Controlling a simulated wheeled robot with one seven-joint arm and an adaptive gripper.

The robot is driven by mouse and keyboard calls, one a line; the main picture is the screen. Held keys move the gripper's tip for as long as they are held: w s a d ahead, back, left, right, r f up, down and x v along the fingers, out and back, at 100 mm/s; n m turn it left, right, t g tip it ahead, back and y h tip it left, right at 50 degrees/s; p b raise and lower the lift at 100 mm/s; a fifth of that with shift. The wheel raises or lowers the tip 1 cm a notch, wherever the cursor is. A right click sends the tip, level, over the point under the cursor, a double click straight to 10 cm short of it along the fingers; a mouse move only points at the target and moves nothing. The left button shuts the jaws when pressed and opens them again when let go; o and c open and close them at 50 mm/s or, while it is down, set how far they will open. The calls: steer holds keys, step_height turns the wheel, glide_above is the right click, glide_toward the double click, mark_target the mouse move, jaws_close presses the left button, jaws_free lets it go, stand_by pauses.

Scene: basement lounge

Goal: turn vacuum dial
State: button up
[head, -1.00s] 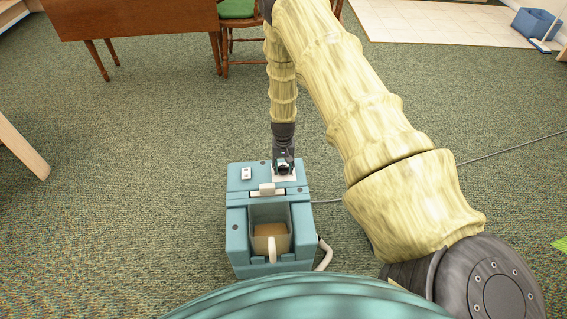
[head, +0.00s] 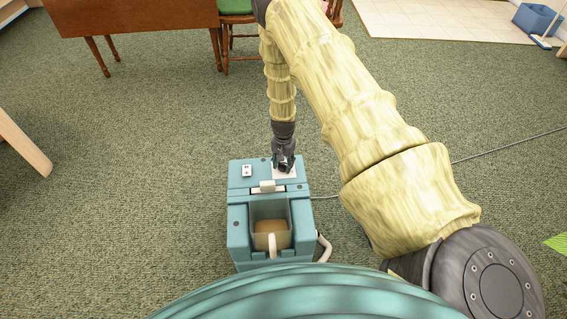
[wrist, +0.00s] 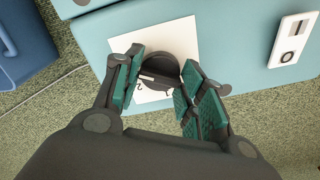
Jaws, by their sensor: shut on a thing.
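The vacuum (head: 237,222) is a teal box on the carpet, with a clear bin at its front. Its dial (wrist: 162,68) is a dark round knob on a white plate (wrist: 184,31) on the top face; the wrist view shows part of a number beside it. My gripper (wrist: 160,82) points down over the plate, its green-padded fingers on either side of the dial and shut on it. In the head view my gripper (head: 284,164) stands over the top right of the vacuum and hides the dial.
A white switch plate (head: 247,171) is left of the dial. A white hose (head: 324,247) is at the vacuum's right side, and a cord (head: 510,142) runs right across the carpet. A wooden table (head: 135,18) and chair stand behind.

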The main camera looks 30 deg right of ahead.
mark_target(284, 164)
steer(key=o, duration=1.1)
steer(key=shift+c, duration=0.2)
steer(key=shift+r, duration=0.1)
step_height(284, 164, up, 12)
stand_by(0.4)
